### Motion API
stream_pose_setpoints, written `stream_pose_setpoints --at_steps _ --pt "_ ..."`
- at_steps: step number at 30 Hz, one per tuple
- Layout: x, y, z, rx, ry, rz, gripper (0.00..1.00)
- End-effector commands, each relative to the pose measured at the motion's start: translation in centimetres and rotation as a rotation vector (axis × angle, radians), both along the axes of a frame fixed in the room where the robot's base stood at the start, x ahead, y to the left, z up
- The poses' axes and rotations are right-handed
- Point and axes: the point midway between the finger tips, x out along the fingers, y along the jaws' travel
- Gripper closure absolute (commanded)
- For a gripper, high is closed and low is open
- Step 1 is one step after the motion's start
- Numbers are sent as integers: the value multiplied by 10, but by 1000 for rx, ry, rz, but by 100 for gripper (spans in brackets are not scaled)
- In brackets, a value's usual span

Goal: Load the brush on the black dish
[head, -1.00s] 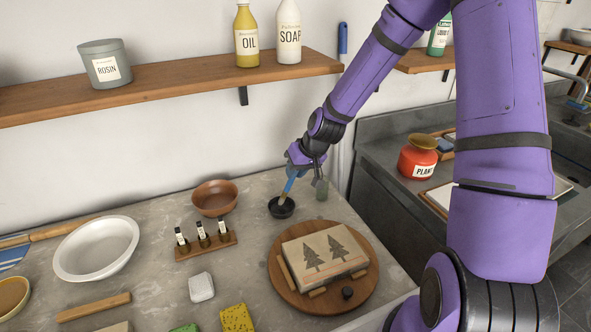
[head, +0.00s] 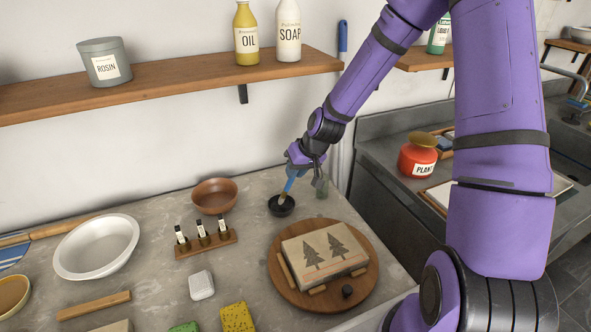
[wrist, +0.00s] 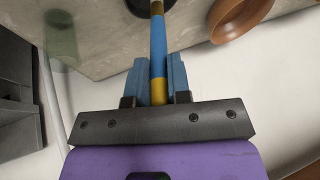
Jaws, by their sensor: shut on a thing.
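My gripper (head: 303,168) is shut on the brush (head: 289,184), which has a blue handle and points down toward the black dish (head: 281,209). In the head view the brush's lower end is at the dish, inside its rim; whether the bristles touch the bottom I cannot tell. In the wrist view the brush (wrist: 158,50) runs between the two blue fingers (wrist: 158,80), with a yellow band at its near end. The black dish (wrist: 146,6) shows only in part at the top edge there, and the brush tip is cut off.
A round wooden board (head: 345,290) bears a stone block (head: 325,250) with two printed trees. A brown bowl (head: 214,197) and a rack of small bottles (head: 206,245) stand left of the dish. A glass jar (head: 322,190) stands close right of it. The shelf (head: 180,84) is above.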

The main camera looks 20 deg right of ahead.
Motion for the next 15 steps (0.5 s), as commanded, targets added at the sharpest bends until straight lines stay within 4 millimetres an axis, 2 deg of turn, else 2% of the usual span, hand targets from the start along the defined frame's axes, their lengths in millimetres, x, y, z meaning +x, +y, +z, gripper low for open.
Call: stream_pose_setpoints --at_steps 15 --pt "0 0 -5 0 0 0 100"
